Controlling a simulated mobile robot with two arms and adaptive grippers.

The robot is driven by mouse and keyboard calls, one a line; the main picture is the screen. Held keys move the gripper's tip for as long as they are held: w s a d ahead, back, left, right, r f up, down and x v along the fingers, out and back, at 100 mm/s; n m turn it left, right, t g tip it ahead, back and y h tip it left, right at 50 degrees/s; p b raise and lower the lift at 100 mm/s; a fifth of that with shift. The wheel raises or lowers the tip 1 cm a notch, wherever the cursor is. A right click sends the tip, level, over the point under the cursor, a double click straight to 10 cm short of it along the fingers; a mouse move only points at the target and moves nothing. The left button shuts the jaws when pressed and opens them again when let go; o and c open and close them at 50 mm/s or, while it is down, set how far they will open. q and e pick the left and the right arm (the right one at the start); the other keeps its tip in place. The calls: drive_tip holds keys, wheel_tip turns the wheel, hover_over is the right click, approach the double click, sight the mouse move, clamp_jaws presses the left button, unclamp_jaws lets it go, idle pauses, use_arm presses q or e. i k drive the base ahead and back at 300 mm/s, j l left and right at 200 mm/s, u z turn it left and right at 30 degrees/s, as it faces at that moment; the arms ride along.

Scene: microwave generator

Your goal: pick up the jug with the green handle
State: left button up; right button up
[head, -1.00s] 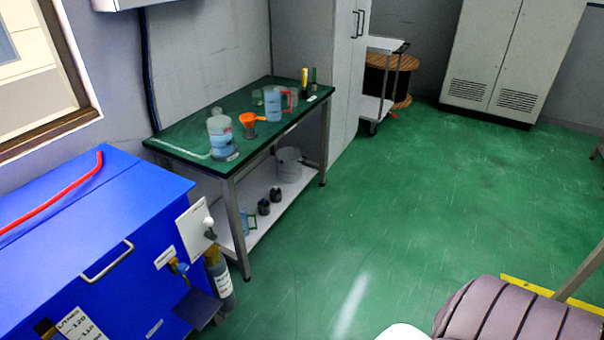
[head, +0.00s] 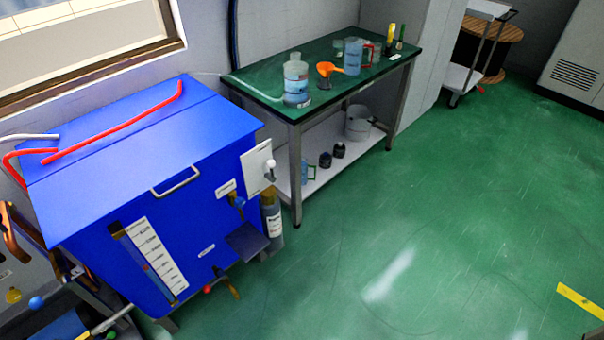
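A small clear bluish jug with a green handle (head: 306,172) stands on the white lower shelf of the green-topped bench, near its left front leg. The leg partly hides it, and its handle points right. Another jug, with a red handle (head: 353,57), stands on the bench top. Neither of my grippers is in view.
The bench top (head: 262,82) also holds a large bottle (head: 296,80) and an orange funnel (head: 325,70). Dark small containers (head: 325,160) and a grey bucket (head: 358,124) share the lower shelf (head: 320,180). A blue tank (head: 150,190) stands left. Green floor (head: 420,220) is open at right.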

sight(305, 173)
drive_tip(key=u, duration=2.9)
drive_tip(key=z, duration=2.9)
drive_tip(key=i+l+u, duration=0.1)
drive_tip(key=u, duration=0.3)
drive_tip(key=i+l+u, duration=0.15)
drive_tip(key=u, duration=0.3)
drive_tip(key=i+l+u, duration=0.1)
drive_tip(key=l, duration=0.3)
drive_tip(key=i+l+u, duration=0.15)
drive_tip(key=l, duration=0.3)
drive_tip(key=i+l+u, duration=0.1)
drive_tip(key=i+l, duration=0.15)
drive_tip(key=l, duration=0.2)
drive_tip(key=i+l+u, duration=0.1)
drive_tip(key=l, duration=0.3)
drive_tip(key=i+l+u, duration=0.15)
drive_tip(key=l, duration=0.35)
